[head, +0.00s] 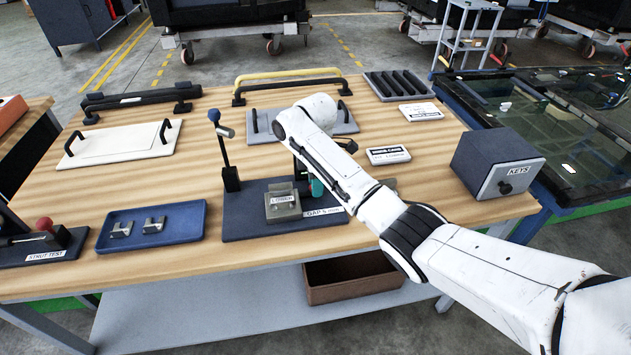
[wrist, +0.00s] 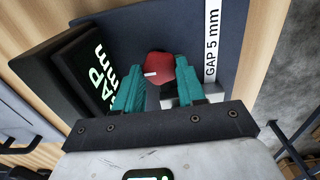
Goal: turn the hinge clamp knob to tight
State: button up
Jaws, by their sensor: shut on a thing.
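A red knob (wrist: 157,64), which I take to be the hinge clamp knob, shows between my fingertips in the wrist view, with a white mark on it. My gripper (wrist: 159,70) has teal fingers shut on it, one on each side. In the head view my gripper (head: 317,188) is over the dark blue fixture base (head: 245,225), and my arm and gripper hide the knob. A grey metal hinge block (head: 282,204) sits on the base left of my gripper. A "GAP 5 mm" label (wrist: 212,45) lies right of the fingers in the wrist view.
A black display (wrist: 88,75) with green "GAP mm" writing stands left of my fingers. A post with a blue ball (head: 214,115) rises at the base's back left. A blue tray (head: 190,228) is to the left; a KEYS box (head: 490,165) is to the right.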

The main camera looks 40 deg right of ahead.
jog(key=c, duration=0.3)
